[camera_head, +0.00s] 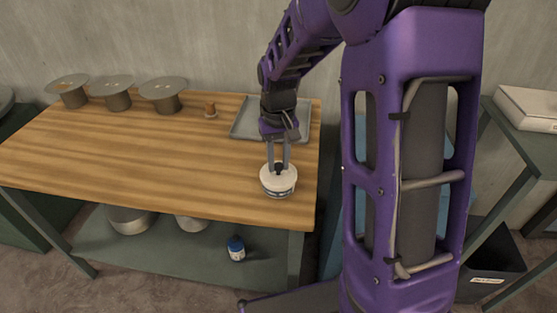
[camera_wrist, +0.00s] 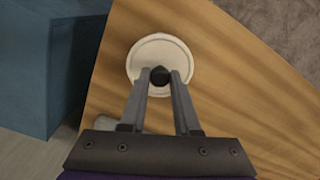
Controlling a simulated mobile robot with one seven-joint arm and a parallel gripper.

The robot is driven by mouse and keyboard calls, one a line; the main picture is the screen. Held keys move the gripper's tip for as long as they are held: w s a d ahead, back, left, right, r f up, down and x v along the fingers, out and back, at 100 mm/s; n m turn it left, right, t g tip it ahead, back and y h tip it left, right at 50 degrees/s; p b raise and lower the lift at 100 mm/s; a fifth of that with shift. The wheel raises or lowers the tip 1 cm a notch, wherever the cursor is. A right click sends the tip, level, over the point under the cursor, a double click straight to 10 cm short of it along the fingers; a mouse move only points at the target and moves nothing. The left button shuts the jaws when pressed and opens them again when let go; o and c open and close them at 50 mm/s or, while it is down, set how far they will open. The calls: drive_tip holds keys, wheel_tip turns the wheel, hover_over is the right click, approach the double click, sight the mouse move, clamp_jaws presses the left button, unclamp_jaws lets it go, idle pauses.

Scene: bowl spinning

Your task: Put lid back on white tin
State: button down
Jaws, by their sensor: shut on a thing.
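The white tin (camera_head: 278,187) stands upright on the wooden table near its front right corner. A white round lid (camera_head: 270,175) with a dark knob (camera_wrist: 160,76) is over the tin's top. In the wrist view the lid (camera_wrist: 160,49) shows from above as a white disc and hides the tin. My gripper (camera_head: 278,166) points down and is shut on the lid's knob. In the head view the lid looks to be on or just above the rim; I cannot tell if it is fully seated.
A grey tray (camera_head: 250,119) lies behind, at the table's right back. A small orange-brown item (camera_head: 211,108) and several grey round-topped stands (camera_head: 163,92) are at the back. The table's middle is clear. A blue-and-white jar (camera_head: 236,249) is on the lower shelf.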

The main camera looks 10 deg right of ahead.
idle(0.4)
drive_tip(key=shift+c, duration=0.4)
unclamp_jaws()
drive_tip(key=shift+r, duration=0.1)
drive_tip(key=shift+r+p, duration=2.9)
drive_tip(key=shift+r, duration=0.5)
clamp_jaws()
drive_tip(key=shift+f, duration=0.15)
